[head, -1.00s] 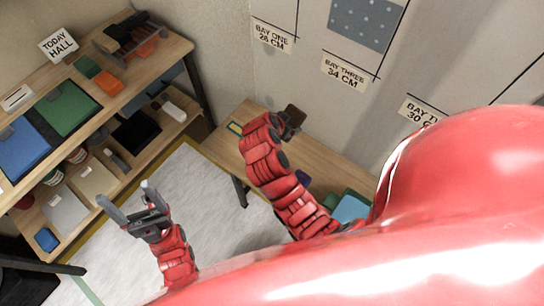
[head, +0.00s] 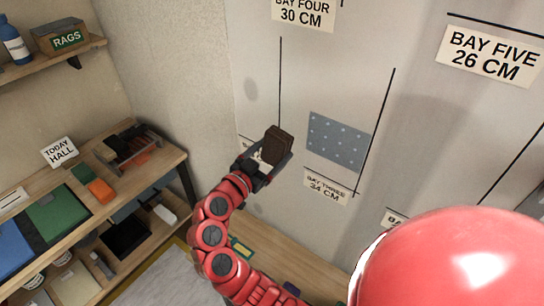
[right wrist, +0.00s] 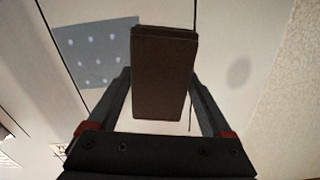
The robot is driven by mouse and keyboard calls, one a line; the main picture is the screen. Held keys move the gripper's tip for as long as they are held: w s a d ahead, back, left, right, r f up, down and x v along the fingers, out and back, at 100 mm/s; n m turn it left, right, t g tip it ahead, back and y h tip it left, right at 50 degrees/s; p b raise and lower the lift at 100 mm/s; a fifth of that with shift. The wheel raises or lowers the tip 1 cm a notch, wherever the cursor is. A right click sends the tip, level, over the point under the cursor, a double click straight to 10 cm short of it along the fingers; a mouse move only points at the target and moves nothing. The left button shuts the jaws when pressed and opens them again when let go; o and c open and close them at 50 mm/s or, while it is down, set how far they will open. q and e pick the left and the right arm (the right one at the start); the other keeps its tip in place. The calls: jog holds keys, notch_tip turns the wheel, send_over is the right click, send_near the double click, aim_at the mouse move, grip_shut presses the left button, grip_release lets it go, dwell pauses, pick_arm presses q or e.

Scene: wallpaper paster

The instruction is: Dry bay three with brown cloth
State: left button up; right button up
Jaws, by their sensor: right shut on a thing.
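My right gripper (head: 270,160) is raised in front of the wall and shut on the brown cloth (head: 277,143), a dark brown block-like pad. In the right wrist view the cloth (right wrist: 163,75) sits between the two fingers, its far end toward the wall. I cannot tell whether it touches the wall. The bay three label (head: 325,187) reads 34 CM and is right of and below the gripper. A grey-blue dotted paper piece (head: 338,142) is on the wall above that label. My left gripper is out of view.
Dark round patches show on the wall, one above the gripper (head: 251,90). Labels for bay four (head: 302,12) and bay five (head: 492,54) are higher up. A shelf unit (head: 165,165) with coloured items stands left; a rags box (head: 62,38) is on the upper shelf.

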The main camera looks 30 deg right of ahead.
jog(key=shift+f+b, duration=0.15)
jog(key=shift+b, duration=0.3)
jog(key=b, duration=0.4)
send_near(299, 127)
jog(key=d, duration=0.2)
jog(key=shift+w+d+f, duration=0.15)
jog(key=shift+w+d, duration=0.65)
jog(key=shift+x, duration=1.2)
dwell(0.9)
dwell(0.5)
dwell(0.8)
dwell(0.5)
